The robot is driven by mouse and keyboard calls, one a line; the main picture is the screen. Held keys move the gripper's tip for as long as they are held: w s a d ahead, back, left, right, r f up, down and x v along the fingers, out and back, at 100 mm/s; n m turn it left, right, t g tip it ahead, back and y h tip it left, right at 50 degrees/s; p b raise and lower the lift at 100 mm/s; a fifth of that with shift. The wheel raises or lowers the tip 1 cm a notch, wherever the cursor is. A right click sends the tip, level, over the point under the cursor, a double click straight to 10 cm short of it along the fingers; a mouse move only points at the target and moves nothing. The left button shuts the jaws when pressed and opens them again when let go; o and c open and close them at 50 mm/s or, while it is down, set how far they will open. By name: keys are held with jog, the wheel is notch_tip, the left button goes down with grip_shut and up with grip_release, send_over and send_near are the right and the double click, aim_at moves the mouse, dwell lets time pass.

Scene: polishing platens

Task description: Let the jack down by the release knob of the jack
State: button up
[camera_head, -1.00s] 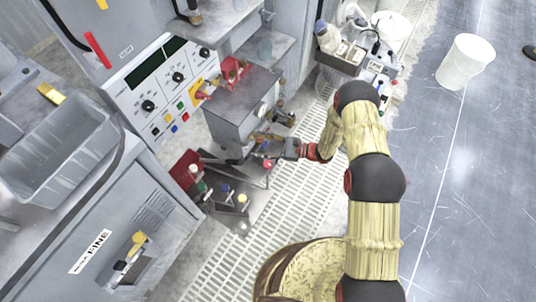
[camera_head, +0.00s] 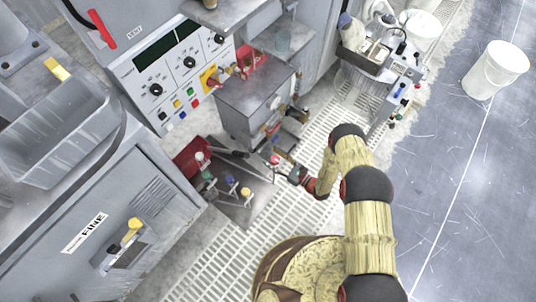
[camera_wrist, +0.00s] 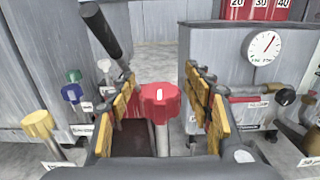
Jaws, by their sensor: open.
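A red knob (camera_wrist: 160,100) with a white mark stands on a metal post, between the two yellow-padded fingers of my gripper (camera_wrist: 159,76) in the wrist view. The fingers are open, with a gap on each side of the knob. In the head view the red knob (camera_head: 275,159) sits just off the tips of my gripper (camera_head: 283,166). A black-gripped lever (camera_wrist: 101,31) rises at upper left in the wrist view. A yellow knob (camera_wrist: 38,124), a blue knob (camera_wrist: 72,93), a green knob (camera_wrist: 73,76) and a white knob (camera_wrist: 105,65) stand to the left.
A grey cabinet (camera_head: 250,100) stands behind the knobs. A dial gauge (camera_wrist: 264,47) and a red-handled valve (camera_wrist: 250,99) are right of my fingers. A red box-like part (camera_head: 190,160) lies at left. White grating (camera_head: 225,250) covers the floor in front.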

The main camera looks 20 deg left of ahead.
jog(key=shift+b+x, duration=0.35)
jog(key=shift+x, duration=1.2)
jog(key=shift+c, duration=0.6)
jog(key=c, duration=1.1)
jog(key=shift+c, duration=0.5)
